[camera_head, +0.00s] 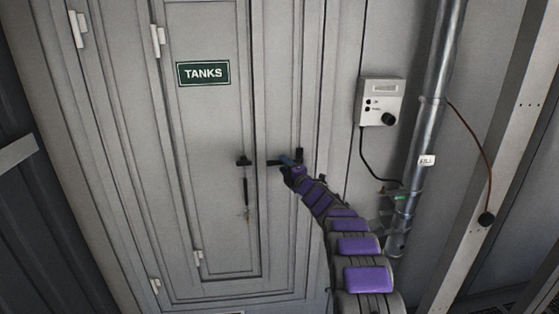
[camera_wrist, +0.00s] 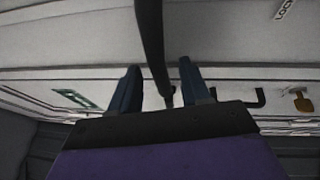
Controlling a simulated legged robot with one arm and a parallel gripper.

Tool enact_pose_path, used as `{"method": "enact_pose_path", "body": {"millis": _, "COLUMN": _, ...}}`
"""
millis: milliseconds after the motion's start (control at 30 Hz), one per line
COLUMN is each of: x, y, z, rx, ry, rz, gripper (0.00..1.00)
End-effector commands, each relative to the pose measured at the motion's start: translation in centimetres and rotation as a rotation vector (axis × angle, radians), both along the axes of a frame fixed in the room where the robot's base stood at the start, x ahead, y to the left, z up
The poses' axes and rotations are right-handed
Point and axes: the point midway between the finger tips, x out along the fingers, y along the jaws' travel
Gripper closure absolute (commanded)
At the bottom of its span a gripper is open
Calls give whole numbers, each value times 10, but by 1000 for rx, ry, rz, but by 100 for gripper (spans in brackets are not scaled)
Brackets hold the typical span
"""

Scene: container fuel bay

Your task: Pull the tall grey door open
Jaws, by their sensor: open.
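The tall grey door (camera_head: 225,125) stands in the grey wall in the head view, with a green TANKS sign (camera_head: 203,73) and hinges on its left. It looks closed. A dark horizontal handle (camera_head: 276,162) sits at its right side. My gripper (camera_head: 291,171) is at the right part of this handle and partly hides it. In the wrist view, my gripper's two dark blue fingers (camera_wrist: 160,66) are apart, with a dark bar (camera_wrist: 149,40) running between them. The bar appears to be the handle; whether a finger touches it I cannot tell.
A second dark handle (camera_head: 243,161) with a thin hanging piece is left of my gripper. A grey control box (camera_head: 382,102) and a metal pipe (camera_head: 437,80) stand to the right. A slanted beam (camera_head: 490,150) is farther right.

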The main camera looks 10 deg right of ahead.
Motion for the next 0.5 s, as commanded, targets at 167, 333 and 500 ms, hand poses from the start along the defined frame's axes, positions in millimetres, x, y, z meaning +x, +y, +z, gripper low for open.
{"method": "enact_pose_path", "body": {"millis": 167, "x": 12, "y": 4, "z": 3, "rx": 1, "ry": -2, "rz": -4, "gripper": 53}}
{"method": "enact_pose_path", "body": {"millis": 333, "x": 21, "y": 10, "z": 7, "rx": 5, "ry": -4, "rz": 4, "gripper": 53}}
{"method": "enact_pose_path", "body": {"millis": 500, "x": 29, "y": 13, "z": 7, "rx": 5, "ry": -1, "rz": 6, "gripper": 53}}
